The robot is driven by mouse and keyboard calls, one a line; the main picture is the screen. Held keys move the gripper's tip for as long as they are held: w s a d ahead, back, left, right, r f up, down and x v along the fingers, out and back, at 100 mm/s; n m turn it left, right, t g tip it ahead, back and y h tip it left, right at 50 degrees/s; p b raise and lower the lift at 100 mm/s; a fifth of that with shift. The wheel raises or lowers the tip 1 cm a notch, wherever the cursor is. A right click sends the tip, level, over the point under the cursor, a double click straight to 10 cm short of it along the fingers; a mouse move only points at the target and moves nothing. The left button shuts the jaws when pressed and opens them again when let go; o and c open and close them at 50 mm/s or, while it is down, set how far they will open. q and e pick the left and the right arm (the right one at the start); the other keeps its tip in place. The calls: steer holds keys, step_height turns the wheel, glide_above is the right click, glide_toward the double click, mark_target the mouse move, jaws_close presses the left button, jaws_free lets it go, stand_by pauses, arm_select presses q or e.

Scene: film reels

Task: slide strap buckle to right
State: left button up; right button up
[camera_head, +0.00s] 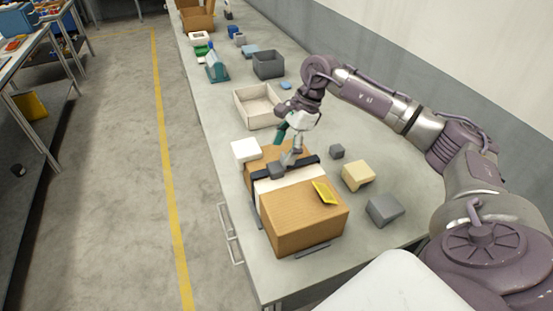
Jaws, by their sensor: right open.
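A brown cardboard box (303,228) with a white band sits on the near part of the workbench. A dark strap (312,160) runs across its top and down the left side. A grey block, which looks like the strap buckle (277,171), sits on the strap left of the middle. My right gripper (287,158) is open and points down over the strap, close beside the buckle. I cannot tell whether its fingers touch the buckle. The gripper and wrist hide part of the strap and box top. My left gripper is not in view.
A white block (246,150) is beside the box on the left. A tan block (358,175) and grey blocks (385,210) stand to the right. An open beige tray (240,108) and a dark bin (268,64) are behind.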

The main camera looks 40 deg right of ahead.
mark_target(276, 166)
steer(key=p+x, duration=0.1)
steer(key=x, duration=0.4)
steer(key=shift+a+f, duration=0.1)
steer(key=shift+f, duration=0.05)
steer(key=shift+w+f, duration=0.1)
steer(key=shift+c, duration=0.8)
jaws_close()
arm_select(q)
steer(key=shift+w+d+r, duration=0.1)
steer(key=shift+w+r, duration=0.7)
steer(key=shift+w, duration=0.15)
